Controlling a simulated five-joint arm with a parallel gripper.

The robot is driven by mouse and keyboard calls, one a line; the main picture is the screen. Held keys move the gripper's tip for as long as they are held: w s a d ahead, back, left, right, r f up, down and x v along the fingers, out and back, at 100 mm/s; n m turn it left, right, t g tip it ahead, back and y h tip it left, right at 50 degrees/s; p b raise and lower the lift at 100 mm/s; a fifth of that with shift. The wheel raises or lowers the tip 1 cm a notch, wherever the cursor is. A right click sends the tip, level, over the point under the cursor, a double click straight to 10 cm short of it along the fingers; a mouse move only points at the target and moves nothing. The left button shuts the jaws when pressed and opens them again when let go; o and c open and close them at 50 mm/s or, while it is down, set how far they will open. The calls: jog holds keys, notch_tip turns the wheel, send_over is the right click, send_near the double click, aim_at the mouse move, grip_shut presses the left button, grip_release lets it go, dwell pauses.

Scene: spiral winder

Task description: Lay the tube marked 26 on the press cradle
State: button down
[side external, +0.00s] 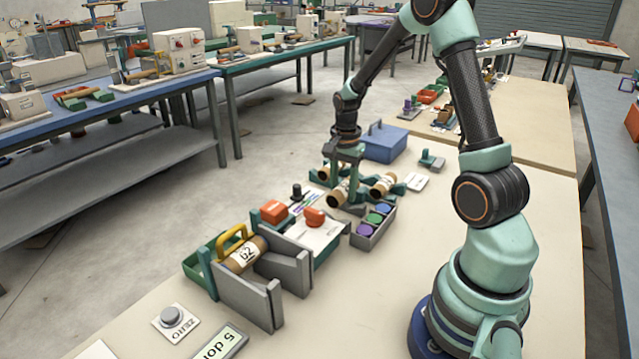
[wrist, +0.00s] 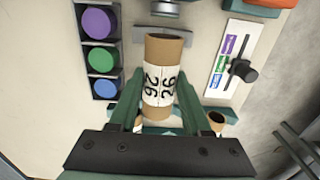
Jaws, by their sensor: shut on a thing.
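My gripper (wrist: 160,100) is shut on a brown cardboard tube (wrist: 161,52) with a white band. The band carries the number 26, seen sideways in the wrist view. In the side view my gripper (side external: 345,188) points down over the tube rack, with the held tube (side external: 338,195) low between its fingers. Two other tubes are beside it; one (side external: 384,184) lies to the right. Another tube (side external: 243,254), whose mark looks like 62, lies between grey upright plates (side external: 248,293) under a yellow handle. I cannot tell for sure which fixture is the press cradle.
A grey tray of purple, green and blue discs (side external: 373,227) is close to the right of the held tube. An orange block (side external: 274,211) and an orange knob (side external: 315,216) stand to the left. A blue box (side external: 385,143) is behind.

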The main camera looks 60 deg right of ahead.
aim_at(343, 199)
jog(key=shift+f, duration=1.7)
jog(key=shift+f, duration=0.6)
jog(key=shift+c, duration=1.8)
grip_release()
